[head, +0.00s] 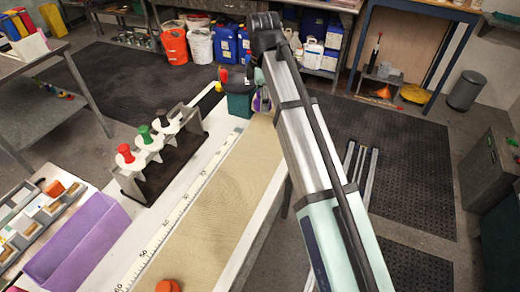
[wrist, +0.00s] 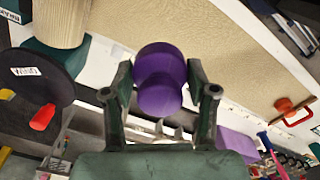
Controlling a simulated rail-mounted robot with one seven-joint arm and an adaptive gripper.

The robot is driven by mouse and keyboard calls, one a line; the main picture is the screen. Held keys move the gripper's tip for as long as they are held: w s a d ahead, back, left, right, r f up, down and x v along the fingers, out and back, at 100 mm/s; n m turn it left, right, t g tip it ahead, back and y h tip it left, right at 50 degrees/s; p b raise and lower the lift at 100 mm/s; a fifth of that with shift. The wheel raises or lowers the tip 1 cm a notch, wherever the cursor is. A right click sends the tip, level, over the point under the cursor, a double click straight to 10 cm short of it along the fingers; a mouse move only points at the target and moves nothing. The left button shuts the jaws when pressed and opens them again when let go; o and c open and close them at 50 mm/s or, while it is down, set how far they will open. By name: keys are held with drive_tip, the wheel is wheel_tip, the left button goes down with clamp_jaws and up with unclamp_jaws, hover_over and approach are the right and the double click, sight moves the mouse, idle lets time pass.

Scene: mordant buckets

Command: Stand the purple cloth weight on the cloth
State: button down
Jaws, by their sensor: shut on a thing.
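The purple cloth weight (wrist: 160,80) is a rounded, knob-like piece between the fingers of my gripper (wrist: 159,72) in the wrist view. My gripper is shut on it. In the head view my gripper (head: 258,98) is at the far end of the cloth, and the arm partly hides the weight. The cloth (head: 215,195) is a long beige strip on the table; it also shows in the wrist view (wrist: 255,60), behind and right of the weight. I cannot tell whether the weight touches the cloth.
An orange weight (head: 168,286) is at the cloth's near end. A measuring scale (head: 170,222) runs along its left. Further left are a rack with coloured tops (head: 150,170) and a purple bin (head: 78,240). A cloth roll (wrist: 60,18) is close to my gripper. The cloth's middle is clear.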

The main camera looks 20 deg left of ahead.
sight(260, 149)
drive_tip(key=shift+a+r+n, duration=0.5)
drive_tip(key=shift+n, duration=0.5)
drive_tip(key=n, duration=0.3)
drive_tip(key=shift+w+r, duration=0.15)
drive_tip(key=shift+r, duration=0.2)
drive_tip(key=n, duration=0.5)
drive_tip(key=shift+s, duration=0.2)
drive_tip(key=shift+d+f+n, duration=0.1)
drive_tip(key=shift+n, duration=0.6)
wheel_tip(260, 149, down, 20)
drive_tip(key=p, duration=0.5)
drive_tip(key=shift+c, duration=1.6)
unclamp_jaws()
